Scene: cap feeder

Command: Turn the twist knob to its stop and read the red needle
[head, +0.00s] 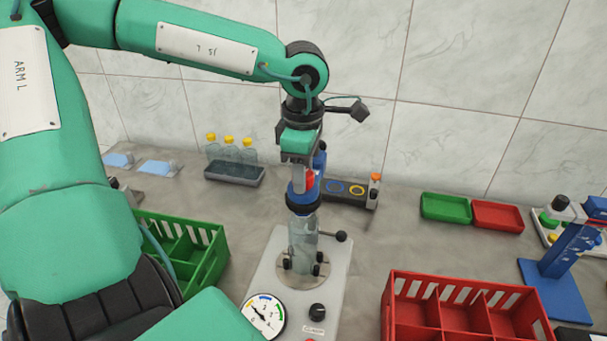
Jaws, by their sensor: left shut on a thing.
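My left gripper (300,178) points down and is shut on a blue and black round piece (302,200) above a clear bottle (303,243). The bottle stands upright between black pegs on a grey tester plate (264,270). I cannot tell whether the blue and black piece is the twist knob. A round white gauge (263,316) with coloured arcs sits at the plate's front left. Its pointer looks dark; I cannot make out a red needle. A black knob (317,311) sits right of the gauge, with no gripper at it. My right gripper is out of view.
A lever with a black ball (340,236) sticks out right of the bottle. A green crate (212,262) stands left and a red crate (398,300) right. Capped bottles (229,149) stand behind. A green tray (446,208), a red tray (497,216) and a blue stand (552,290) are at right.

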